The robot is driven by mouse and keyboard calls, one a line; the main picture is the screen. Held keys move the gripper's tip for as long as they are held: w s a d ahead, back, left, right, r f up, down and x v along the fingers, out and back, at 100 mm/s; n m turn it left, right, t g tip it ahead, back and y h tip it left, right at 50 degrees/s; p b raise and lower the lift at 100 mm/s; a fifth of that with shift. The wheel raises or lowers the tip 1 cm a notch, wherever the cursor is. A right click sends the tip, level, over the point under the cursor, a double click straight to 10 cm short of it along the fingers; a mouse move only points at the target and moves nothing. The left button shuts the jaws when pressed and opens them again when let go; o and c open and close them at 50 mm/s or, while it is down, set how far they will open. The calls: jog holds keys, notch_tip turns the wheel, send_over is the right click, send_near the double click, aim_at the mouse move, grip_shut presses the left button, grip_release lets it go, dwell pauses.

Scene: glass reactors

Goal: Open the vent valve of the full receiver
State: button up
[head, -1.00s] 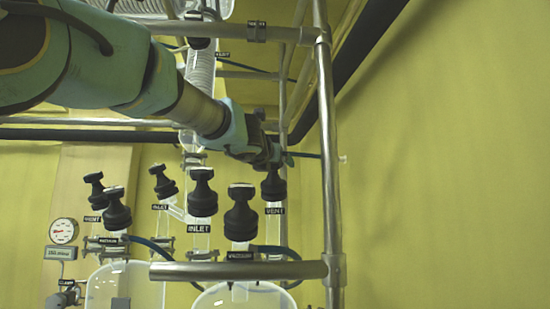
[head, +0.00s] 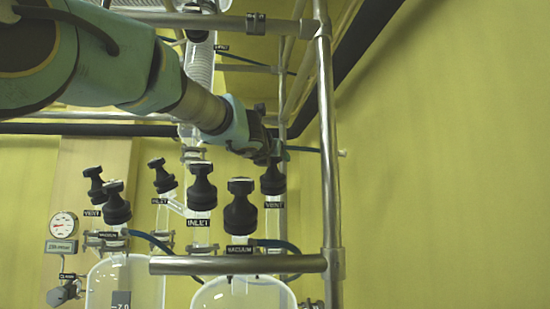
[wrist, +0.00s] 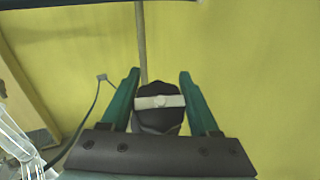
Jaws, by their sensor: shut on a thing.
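In the head view the right receiver (head: 243,295) shows at the bottom edge, with a black VACUUM valve (head: 240,210) above it. A black VENT valve knob (head: 272,183) stands behind and to the right of that, above its VENT label (head: 274,205). My gripper (head: 270,156) reaches this knob from above. In the wrist view my gripper's green fingers (wrist: 157,92) are on both sides of the dark knob (wrist: 160,119), shut on it. A white bar lies across its top, running from finger to finger. The liquid level in the receiver cannot be told.
A left receiver (head: 125,285) has its own black VENT knob (head: 95,186). Black INLET valves (head: 202,187) stand between the two groups. A steel frame post (head: 328,150) rises close to the right of my gripper, and a rail (head: 238,264) crosses in front.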

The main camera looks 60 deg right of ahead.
jog(key=shift+c, duration=1.4)
jog(key=shift+n+t+b, duration=0.3)
jog(key=shift+n, duration=0.1)
jog(key=n+t, duration=0.1)
jog(key=n+t+y+b, duration=0.1)
jog(key=shift+w+n+t, duration=0.2)
jog(key=shift+n+t, duration=0.1)
jog(key=shift+t, duration=0.1)
jog(key=n+t+y, duration=0.1)
jog(key=n+t+y+p, duration=0.1)
jog(key=n, duration=0.1)
jog(key=n+t+y, duration=0.1)
jog(key=shift+w+a+r+n+t, duration=0.15)
jog(key=shift+w+a+n+t, duration=0.15)
jog(key=shift+w+n, duration=0.1)
jog(key=shift+w+a+n+t+y+p, duration=0.1)
jog(key=shift+n+t+y+p, duration=0.35)
jog(key=shift+n+p, duration=0.15)
jog(key=shift+w+a+n+t+y+p, duration=0.1)
jog(key=shift+n+t+y+p, duration=0.3)
jog(key=shift+n, duration=0.2)
jog(key=shift+f, duration=0.2)
jog(key=o, duration=1.4)
